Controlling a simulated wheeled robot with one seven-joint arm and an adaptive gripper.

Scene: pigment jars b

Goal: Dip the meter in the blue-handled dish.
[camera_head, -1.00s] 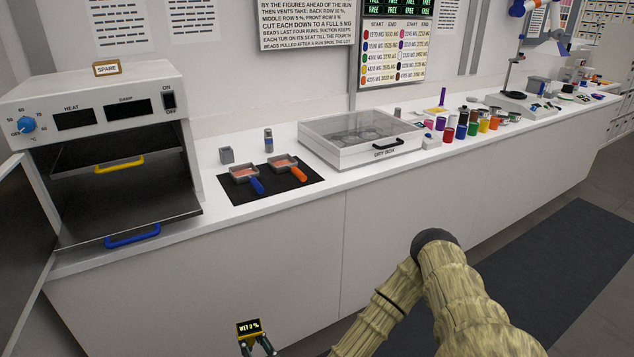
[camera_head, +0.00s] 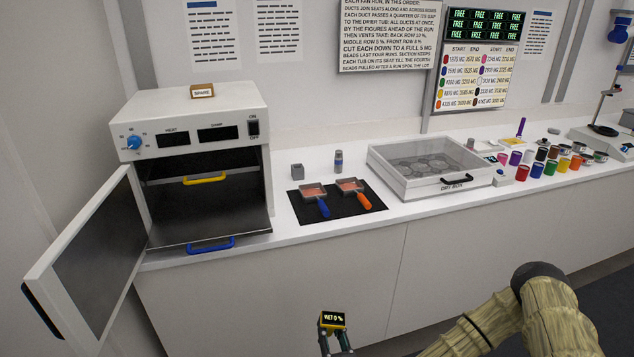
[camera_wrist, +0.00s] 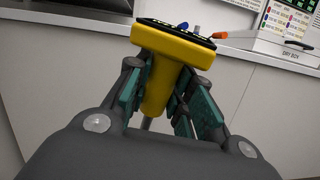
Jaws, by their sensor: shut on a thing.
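My gripper (camera_head: 336,342) is shut on the yellow meter (camera_head: 332,319), whose dark display reads "WET 0 %". In the wrist view the meter (camera_wrist: 160,84) stands between the green finger pads, with a grey probe pointing down below it. The blue-handled dish (camera_head: 313,191) lies on a black mat (camera_head: 308,216) on the counter, with pinkish contents and its blue handle toward the front. An orange-handled dish (camera_head: 350,186) lies just right of it. My gripper is in front of the counter, below its top and apart from both dishes.
An oven (camera_head: 190,117) with its door (camera_head: 88,262) swung open stands left of the mat.

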